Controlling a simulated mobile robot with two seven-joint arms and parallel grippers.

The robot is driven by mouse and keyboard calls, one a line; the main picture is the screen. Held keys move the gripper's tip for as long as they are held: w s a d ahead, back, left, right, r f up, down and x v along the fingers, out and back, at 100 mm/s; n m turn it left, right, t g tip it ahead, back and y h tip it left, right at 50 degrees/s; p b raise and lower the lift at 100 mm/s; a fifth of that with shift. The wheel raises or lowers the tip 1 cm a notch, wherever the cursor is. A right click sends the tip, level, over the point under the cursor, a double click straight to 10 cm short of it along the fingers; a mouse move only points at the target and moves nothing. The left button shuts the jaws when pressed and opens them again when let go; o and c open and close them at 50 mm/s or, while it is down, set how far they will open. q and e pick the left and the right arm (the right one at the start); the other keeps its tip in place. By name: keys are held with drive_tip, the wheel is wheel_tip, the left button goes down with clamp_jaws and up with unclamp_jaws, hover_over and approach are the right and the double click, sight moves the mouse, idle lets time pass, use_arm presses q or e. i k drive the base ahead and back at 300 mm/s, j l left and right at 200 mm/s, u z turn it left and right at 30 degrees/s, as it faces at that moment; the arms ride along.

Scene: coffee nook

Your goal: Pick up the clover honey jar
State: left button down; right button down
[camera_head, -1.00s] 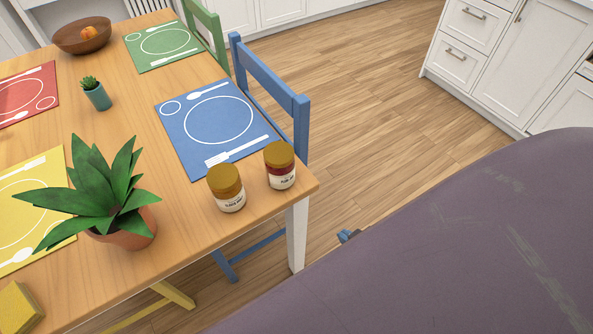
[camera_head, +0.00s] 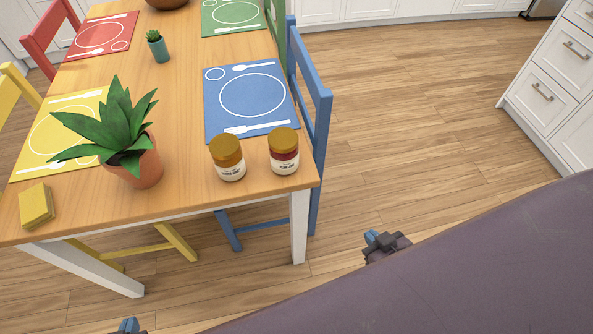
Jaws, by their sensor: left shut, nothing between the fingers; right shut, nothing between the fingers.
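Two gold-lidded jars stand upright side by side near the table's front right corner. The left jar (camera_head: 228,159) has amber contents and looks like the clover honey, though its label is too small to read surely. The right jar (camera_head: 284,152) has dark red contents. My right gripper (camera_head: 381,240) is shut and empty, over the floor to the right of the table and lower in the picture than the jars. My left gripper (camera_head: 128,325) shows only its tip at the bottom edge, shut and empty, in front of the table. Neither gripper touches a jar.
The wooden table (camera_head: 185,193) also bears a potted plant (camera_head: 143,168) left of the jars, a yellow sponge (camera_head: 37,205), a small cactus (camera_head: 158,47) and coloured placemats. A blue chair (camera_head: 318,130) stands at its right side. Table surface in front of the jars is bare.

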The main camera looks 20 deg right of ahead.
sight(225, 149)
drive_tip(key=k+l+u, duration=0.25)
drive_tip(key=k+l, duration=0.35)
drive_tip(key=k, duration=0.25)
drive_tip(key=j, duration=0.15)
drive_tip(key=i, duration=0.05)
